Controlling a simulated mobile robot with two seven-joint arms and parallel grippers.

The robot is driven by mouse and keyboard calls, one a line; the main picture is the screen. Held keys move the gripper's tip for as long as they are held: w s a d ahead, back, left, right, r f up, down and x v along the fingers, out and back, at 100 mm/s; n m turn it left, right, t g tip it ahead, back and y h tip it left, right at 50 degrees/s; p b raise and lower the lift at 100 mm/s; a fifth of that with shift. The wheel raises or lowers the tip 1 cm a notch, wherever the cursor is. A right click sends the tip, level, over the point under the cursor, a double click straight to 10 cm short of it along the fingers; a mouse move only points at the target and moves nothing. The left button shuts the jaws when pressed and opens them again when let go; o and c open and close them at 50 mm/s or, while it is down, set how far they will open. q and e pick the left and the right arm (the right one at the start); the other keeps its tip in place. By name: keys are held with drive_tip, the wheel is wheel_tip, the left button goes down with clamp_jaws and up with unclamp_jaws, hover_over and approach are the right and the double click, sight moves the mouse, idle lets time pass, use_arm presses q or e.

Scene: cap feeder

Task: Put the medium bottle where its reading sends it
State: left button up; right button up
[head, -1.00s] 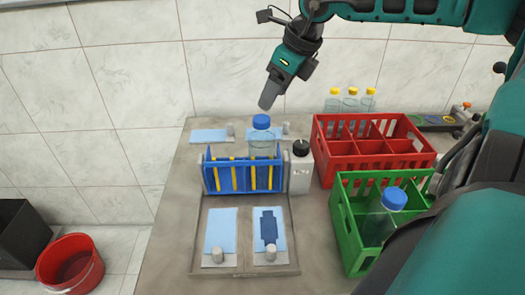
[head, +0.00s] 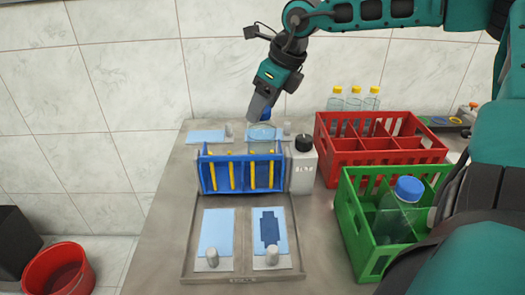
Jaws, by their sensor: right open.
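A clear bottle (head: 262,138) with a blue cap stands upright in a blue rack (head: 208,174) with yellow bars. Its cap shows only in part behind my right gripper (head: 255,112). My right gripper is open and reaches down at the cap from above; I cannot tell whether it touches it. Another clear bottle (head: 396,216) with a blue cap stands in the green crate (head: 362,232). Three clear bottles (head: 353,101) with yellow caps stand at the red crate (head: 340,160). I cannot tell the bottle sizes apart for certain. My left gripper is not in view.
A white bottle (head: 303,172) with a black cap stands right of the rack. In front, a grey tray (head: 240,274) holds two light blue cards with grey weights; one card (head: 270,226) bears a dark blue bottle shape. A red bucket (head: 62,275) stands at the lower left.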

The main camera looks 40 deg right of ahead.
drive_tip(key=c, duration=0.7)
drive_tip(key=shift+c, duration=0.9)
drive_tip(key=shift+w+r, duration=0.1)
drive_tip(key=shift+w+d+r, duration=0.1)
drive_tip(key=shift+r, duration=0.15)
